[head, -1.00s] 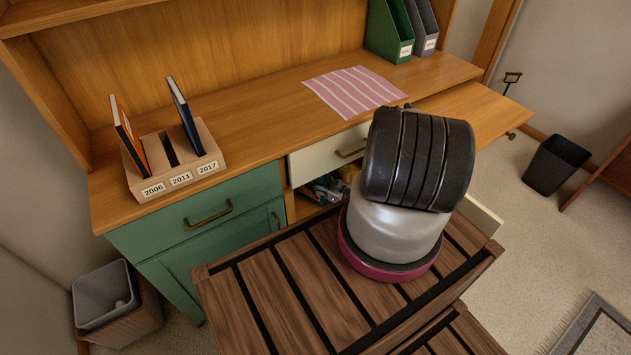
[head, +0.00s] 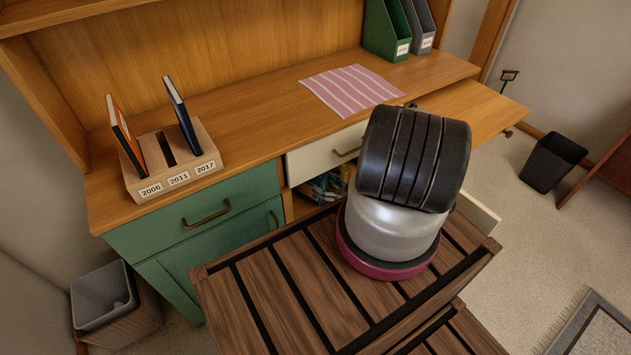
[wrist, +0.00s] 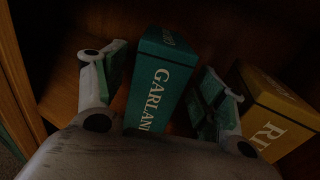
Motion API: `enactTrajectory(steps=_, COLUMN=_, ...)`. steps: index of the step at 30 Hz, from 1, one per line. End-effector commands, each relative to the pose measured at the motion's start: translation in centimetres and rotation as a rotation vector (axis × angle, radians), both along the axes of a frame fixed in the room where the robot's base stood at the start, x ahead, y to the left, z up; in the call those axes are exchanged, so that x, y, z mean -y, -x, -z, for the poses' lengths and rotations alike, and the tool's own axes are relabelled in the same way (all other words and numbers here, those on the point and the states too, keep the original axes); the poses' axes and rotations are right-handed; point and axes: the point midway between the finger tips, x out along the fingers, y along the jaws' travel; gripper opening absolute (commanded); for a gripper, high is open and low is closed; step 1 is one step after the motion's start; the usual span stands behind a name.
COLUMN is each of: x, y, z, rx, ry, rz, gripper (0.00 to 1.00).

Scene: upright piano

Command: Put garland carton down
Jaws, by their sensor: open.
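The garland carton (wrist: 155,85) is a dark teal box with white "GARLAN" lettering in the wrist view. It stands on the wooden floor of a dim compartment. My gripper (wrist: 165,72) is open, with one teal-padded finger on each side of the carton. The left finger seems close to its side; whether either pad touches it I cannot tell. The carton's lower end is hidden behind my wrist. In the head view, my arm hides most of the compartment, and only a bit of teal and grey (head: 322,188) shows inside.
A yellow carton (wrist: 272,112) lettered "RI" stands just right of my right finger. The compartment's wooden side wall (wrist: 22,75) is at the left. A cream drawer (head: 325,155) is above the opening, and a green cabinet (head: 205,255) is to its left.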

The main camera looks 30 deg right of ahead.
Motion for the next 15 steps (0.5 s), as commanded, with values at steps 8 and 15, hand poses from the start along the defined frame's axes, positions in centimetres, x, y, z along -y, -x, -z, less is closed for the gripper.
enactTrajectory(steps=8, x=2.3, y=4.9, z=0.0, rx=0.0, ry=0.0, rz=0.003, gripper=0.7)
enactTrajectory(steps=15, x=2.7, y=6.2, z=0.0, rx=0.0, ry=0.0, rz=-0.001, gripper=0.7)
